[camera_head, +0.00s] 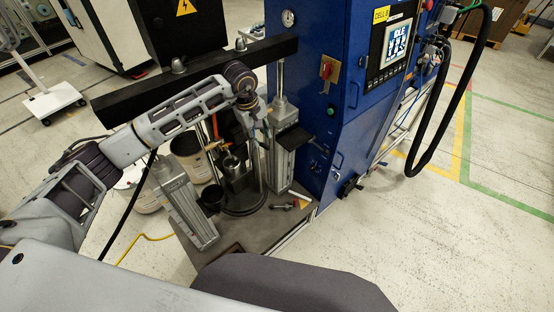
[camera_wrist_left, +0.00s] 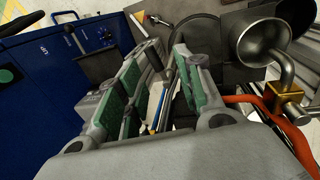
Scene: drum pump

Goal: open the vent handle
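My left gripper (camera_head: 256,124) points down beside the drum pump, under the black crossbeam. In the left wrist view its two green-padded fingers (camera_wrist_left: 160,92) stand apart, with a gap between them. An orange-red bent bar (camera_wrist_left: 262,104) lies to the right of the fingers, near a brass fitting (camera_wrist_left: 288,103) on a metal pipe. It may be the vent handle, but I cannot be sure. It lies outside the finger gap. In the head view, my arm and the pump parts partly hide this area. My right gripper is not in view.
The black crossbeam (camera_head: 205,75) spans above the pump. A grey post (camera_head: 283,140) and the blue cabinet (camera_head: 315,150) stand to the right. Another grey post (camera_head: 184,203) stands left. Small tools (camera_head: 291,204) lie on the base plate.

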